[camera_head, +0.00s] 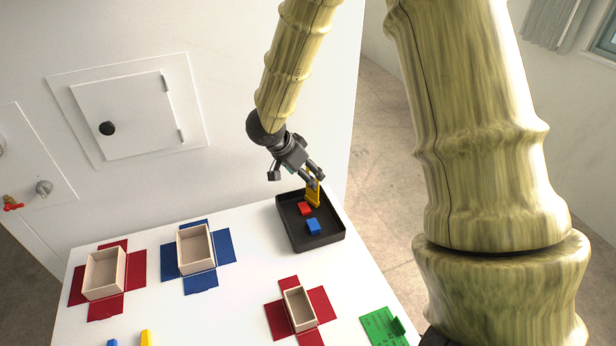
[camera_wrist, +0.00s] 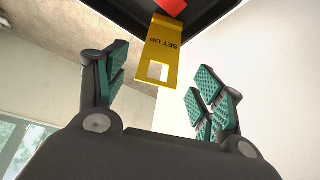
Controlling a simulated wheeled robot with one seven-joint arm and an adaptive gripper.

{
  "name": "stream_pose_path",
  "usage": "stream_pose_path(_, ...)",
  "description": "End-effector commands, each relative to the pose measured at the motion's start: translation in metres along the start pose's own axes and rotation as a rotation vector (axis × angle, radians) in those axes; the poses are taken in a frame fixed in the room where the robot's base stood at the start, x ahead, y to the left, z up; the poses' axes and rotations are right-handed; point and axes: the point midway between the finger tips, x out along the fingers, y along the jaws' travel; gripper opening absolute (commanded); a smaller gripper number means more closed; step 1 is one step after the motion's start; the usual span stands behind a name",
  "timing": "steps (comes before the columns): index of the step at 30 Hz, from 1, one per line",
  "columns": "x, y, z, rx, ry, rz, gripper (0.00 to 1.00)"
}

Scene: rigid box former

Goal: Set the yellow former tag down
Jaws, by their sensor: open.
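The yellow former tag (camera_head: 313,196) stands roughly upright at the back right of the black tray (camera_head: 322,245), close to the rim. In the wrist view the tag (camera_wrist: 163,40) shows its "SET UP" lettering and a square hole, in front of the tray's dark side. Whether it rests on the tray floor or on the rim is hard to tell. My gripper (camera_head: 315,176) is at the top of the tag. In the wrist view the green-padded fingers (camera_wrist: 162,92) are spread wide, with a gap on both sides of the tag and nothing held.
A red block (camera_head: 304,209) and a blue block (camera_head: 313,227) lie in the tray. Open boxes on red (camera_head: 104,273), blue (camera_head: 195,249) and red (camera_head: 299,309) flaps stand on the white table. A green piece (camera_head: 385,327) lies front right. The white wall is close behind.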

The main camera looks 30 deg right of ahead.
Motion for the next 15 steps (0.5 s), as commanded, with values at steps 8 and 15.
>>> stream_pose_path(8, -0.045, -0.001, 0.001, 0.002, -0.001, -0.004, 0.68)
stream_pose_path(15, -0.077, -0.001, 0.000, 0.001, 0.000, -0.002, 0.68)
